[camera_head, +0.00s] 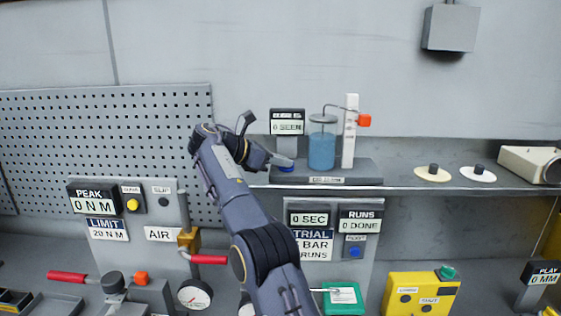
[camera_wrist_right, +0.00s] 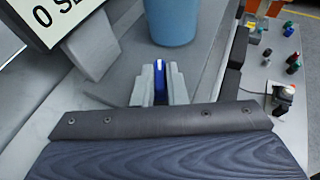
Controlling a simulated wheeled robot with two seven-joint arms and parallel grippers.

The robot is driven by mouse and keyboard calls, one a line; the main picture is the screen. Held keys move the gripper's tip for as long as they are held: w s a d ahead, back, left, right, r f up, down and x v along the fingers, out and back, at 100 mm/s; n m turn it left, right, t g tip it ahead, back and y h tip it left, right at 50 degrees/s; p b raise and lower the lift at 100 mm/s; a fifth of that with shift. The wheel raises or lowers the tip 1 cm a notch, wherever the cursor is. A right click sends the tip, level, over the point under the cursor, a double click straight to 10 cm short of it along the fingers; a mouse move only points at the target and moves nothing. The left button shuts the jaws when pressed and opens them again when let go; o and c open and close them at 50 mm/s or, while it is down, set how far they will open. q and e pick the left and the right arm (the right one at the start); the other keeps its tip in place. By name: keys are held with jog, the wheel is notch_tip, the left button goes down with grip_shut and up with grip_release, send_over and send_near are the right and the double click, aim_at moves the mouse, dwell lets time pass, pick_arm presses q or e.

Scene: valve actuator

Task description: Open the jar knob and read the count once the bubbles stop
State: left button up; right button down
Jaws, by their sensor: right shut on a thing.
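The jar (camera_head: 322,150) holds blue liquid and stands on a grey base on the shelf. It also shows at the top of the right wrist view (camera_wrist_right: 171,22). A counter display (camera_head: 287,128) left of it reads "0 SEEN". A small blue knob (camera_head: 287,167) sits below the counter. My right gripper (camera_head: 284,161) reaches in front of it, and its fingers are closed around the blue knob in the wrist view (camera_wrist_right: 160,76). Bubbles cannot be made out. My left gripper is out of view.
A grey panel with "0 SEC" and "RUNS 0 DONE" displays (camera_head: 360,220) stands below the shelf. Two discs with black knobs (camera_head: 433,173) lie on the shelf (camera_head: 400,186) to the right. A yellow box (camera_head: 420,292) and red-handled valve (camera_head: 208,259) are lower down.

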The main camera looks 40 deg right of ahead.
dwell(0.4)
jog(key=c, duration=1.5)
grip_release()
jog(key=shift+o, duration=0.2)
